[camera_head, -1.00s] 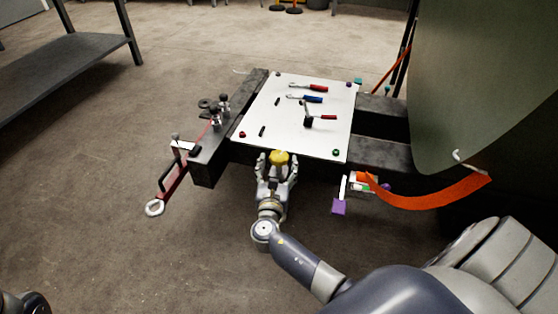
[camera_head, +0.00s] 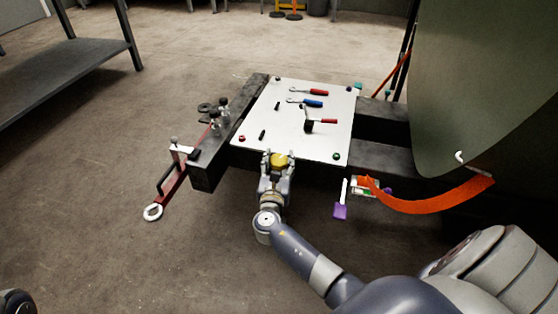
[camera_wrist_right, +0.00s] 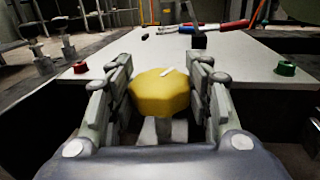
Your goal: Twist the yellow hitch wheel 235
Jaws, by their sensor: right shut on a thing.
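The yellow hitch wheel (camera_head: 279,160) sits at the front edge of the white board, low in the middle of the head view. My right gripper (camera_head: 278,162) reaches it from the front and is shut on it, one finger on each side. In the right wrist view the wheel (camera_wrist_right: 160,92) is a yellow faceted knob with a white mark on top, between the fingers of the gripper (camera_wrist_right: 160,95). A grey stem shows below it. My left gripper is not clearly seen; only a dark piece of my body shows at the lower left corner.
The white board (camera_head: 300,135) holds several red- and blue-handled tools. A red hitch bar with a ring (camera_head: 153,212) juts out at the left. An orange strap (camera_head: 430,203) and a purple block (camera_head: 340,212) hang at the right. A green curved panel (camera_head: 480,90) stands right. The floor in front is open.

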